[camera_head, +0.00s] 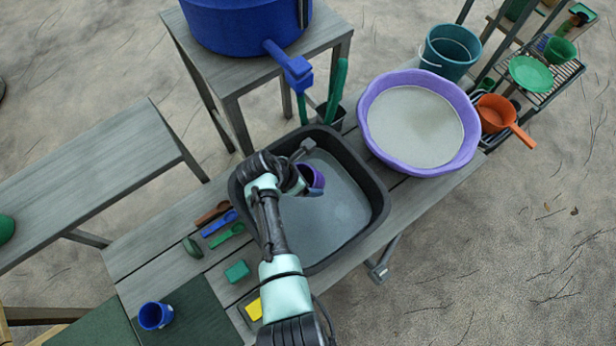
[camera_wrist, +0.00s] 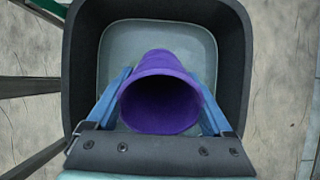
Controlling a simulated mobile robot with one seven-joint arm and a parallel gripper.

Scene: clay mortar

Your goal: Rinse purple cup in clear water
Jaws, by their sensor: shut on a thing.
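The purple cup (camera_head: 313,177) is held between the two blue fingers of my gripper (camera_head: 303,186), over the black basin (camera_head: 376,204). In the wrist view the cup (camera_wrist: 162,103) has its open mouth toward the camera and looks tilted; its inside is dark. My gripper (camera_wrist: 164,95) is shut on the cup's sides. The black basin holds a grey, flat surface; whether the cup touches it is unclear. The purple tub (camera_head: 471,104) to the right holds a pale grey surface. I cannot tell which liquid is clear.
A blue cup (camera_head: 156,315) stands on a dark mat at the lower left. Spoons (camera_head: 219,223), a green sponge (camera_head: 237,271) and a yellow sponge (camera_head: 254,308) lie left of the basin. A blue tank with a tap (camera_head: 290,67) stands behind it. An orange pan (camera_head: 497,115) is at right.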

